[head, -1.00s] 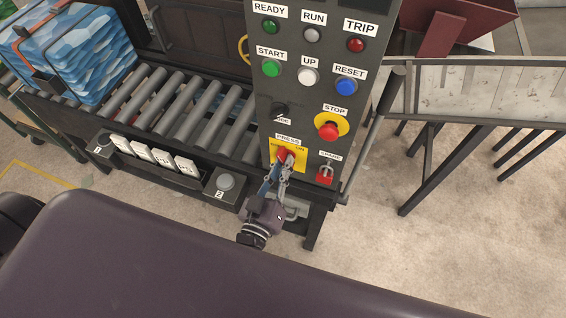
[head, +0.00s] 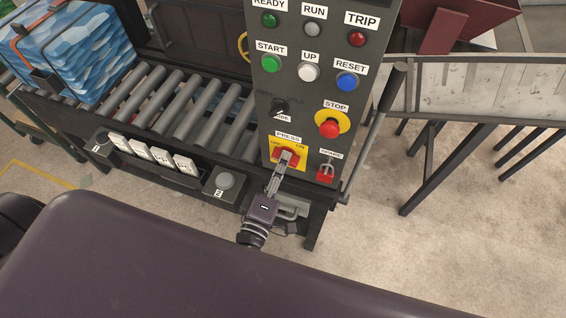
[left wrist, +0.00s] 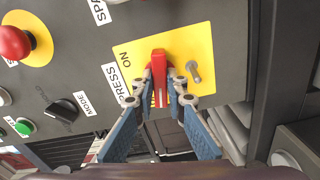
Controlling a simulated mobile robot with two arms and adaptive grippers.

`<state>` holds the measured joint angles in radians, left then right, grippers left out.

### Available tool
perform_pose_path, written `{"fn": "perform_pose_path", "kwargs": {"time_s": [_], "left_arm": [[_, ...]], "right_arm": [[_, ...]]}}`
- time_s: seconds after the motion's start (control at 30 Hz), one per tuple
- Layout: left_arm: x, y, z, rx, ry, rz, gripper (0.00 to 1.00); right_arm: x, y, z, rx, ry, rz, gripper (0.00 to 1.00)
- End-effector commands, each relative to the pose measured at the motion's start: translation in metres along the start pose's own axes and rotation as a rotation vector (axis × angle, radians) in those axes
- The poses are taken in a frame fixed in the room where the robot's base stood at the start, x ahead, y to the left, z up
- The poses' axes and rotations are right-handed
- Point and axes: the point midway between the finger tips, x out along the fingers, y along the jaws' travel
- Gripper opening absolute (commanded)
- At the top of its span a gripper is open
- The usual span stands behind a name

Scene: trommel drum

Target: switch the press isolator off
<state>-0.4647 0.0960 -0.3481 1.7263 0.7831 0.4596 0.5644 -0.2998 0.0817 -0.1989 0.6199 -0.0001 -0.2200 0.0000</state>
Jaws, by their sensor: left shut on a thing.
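The press isolator is a red handle (head: 294,162) on a yellow plate (head: 274,164) low on the dark control panel, under a PRESS label. In the left wrist view the red handle (left wrist: 159,72) stands out from the yellow plate (left wrist: 207,52), with ON printed beside it. My left gripper (head: 283,160) reaches up to it from below. In the left wrist view the gripper's fingertips (left wrist: 160,100) are shut on the handle, one on each side. The fingers partly cover the handle in the head view. My right gripper is not in view.
A red STOP button (head: 329,129) on a yellow disc and a red SPARE switch (head: 326,173) are close by. A black MODE knob (head: 280,107) is above. A grey metal stud (left wrist: 194,72) sits beside the handle. A roller conveyor (head: 185,100) runs left.

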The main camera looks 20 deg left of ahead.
Motion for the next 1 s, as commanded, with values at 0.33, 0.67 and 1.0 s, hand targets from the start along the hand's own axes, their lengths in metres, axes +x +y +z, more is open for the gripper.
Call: {"fn": "perform_pose_path", "kwargs": {"time_s": [0.33,0.67,1.0], "left_arm": [[-0.0002,-0.0007,0.0000,-0.174,0.001,0.000,0.00],[-0.0003,-0.0003,-0.0001,-0.219,0.001,-0.001,0.00],[-0.0003,-0.0004,0.0000,-0.221,0.001,-0.001,0.15]], "right_arm": [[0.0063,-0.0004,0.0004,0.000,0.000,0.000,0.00],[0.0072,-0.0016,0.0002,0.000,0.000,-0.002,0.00],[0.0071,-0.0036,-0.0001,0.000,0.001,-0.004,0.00]]}}
